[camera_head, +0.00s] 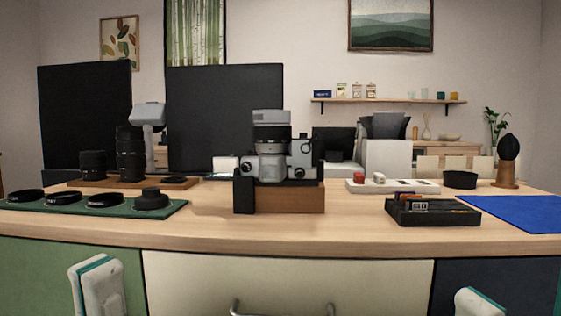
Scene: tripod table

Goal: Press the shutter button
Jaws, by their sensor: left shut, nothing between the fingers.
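The camera (303,163), silver and black, sits on a wooden block (290,197) with a black upright piece at its left, near the middle of the table. The shutter button is too small to pick out. My left gripper (97,286), white with teal edges, is low at the bottom left, in front of the table and well away from the camera. It is shut and empty. At the bottom right a similar part of my right arm (480,302) shows; its fingers cannot be made out.
A green mat (20,206) with several dark round parts lies at the left. Behind it stand black lenses (130,155). A black box (432,213), a white tray (395,188) and a blue mat (520,214) are at the right. Bare wood lies before the camera.

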